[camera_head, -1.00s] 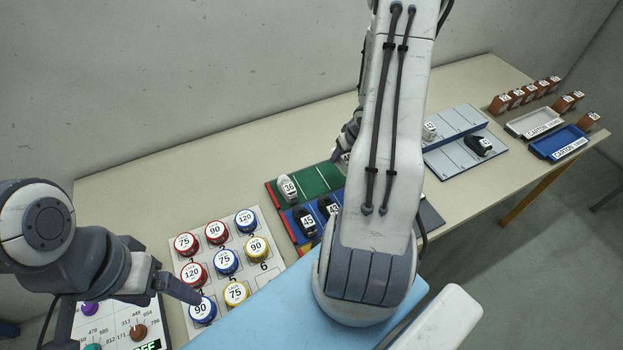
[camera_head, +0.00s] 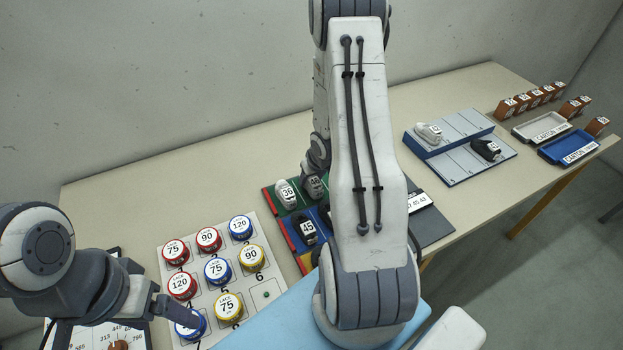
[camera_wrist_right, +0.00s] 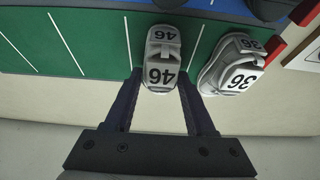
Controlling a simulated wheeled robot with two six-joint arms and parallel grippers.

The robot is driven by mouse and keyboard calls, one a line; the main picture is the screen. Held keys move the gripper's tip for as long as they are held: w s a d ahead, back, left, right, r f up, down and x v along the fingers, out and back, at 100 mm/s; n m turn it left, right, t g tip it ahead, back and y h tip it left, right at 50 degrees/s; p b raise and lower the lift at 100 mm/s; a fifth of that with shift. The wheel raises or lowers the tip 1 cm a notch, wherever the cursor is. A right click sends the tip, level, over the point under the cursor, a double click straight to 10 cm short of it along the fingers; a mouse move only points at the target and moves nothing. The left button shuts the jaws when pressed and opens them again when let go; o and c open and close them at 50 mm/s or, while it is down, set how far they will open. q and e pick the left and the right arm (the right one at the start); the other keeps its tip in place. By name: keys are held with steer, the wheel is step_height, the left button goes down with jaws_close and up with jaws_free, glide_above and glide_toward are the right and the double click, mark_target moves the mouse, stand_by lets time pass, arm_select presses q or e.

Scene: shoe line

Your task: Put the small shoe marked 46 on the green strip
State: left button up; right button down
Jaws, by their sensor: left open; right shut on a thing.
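The small grey-white shoe marked 46 (camera_wrist_right: 160,62) is between the fingers of my right gripper (camera_wrist_right: 160,78), which is shut on it. It is over one lane of the green strip (camera_wrist_right: 88,42), beside the shoe marked 36 (camera_wrist_right: 232,66); I cannot tell whether it touches the surface. In the head view, shoe 46 (camera_head: 314,187) shows just right of shoe 36 (camera_head: 286,194), with my right gripper (camera_head: 316,170) at its back and my arm hiding the rest of the strip. My left gripper (camera_head: 184,312) is open and empty near the lace reels.
Dark shoes, one marked 45 (camera_head: 307,230), stand on the blue strip in front of the green. A lace reel board (camera_head: 262,283) lies to the left. A grey-blue rack (camera_head: 450,165) with two shoes and carton trays (camera_head: 562,147) are to the right.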

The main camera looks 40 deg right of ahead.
steer(key=shift+c, duration=1.2)
jaws_free()
steer(key=shift+f, duration=0.1)
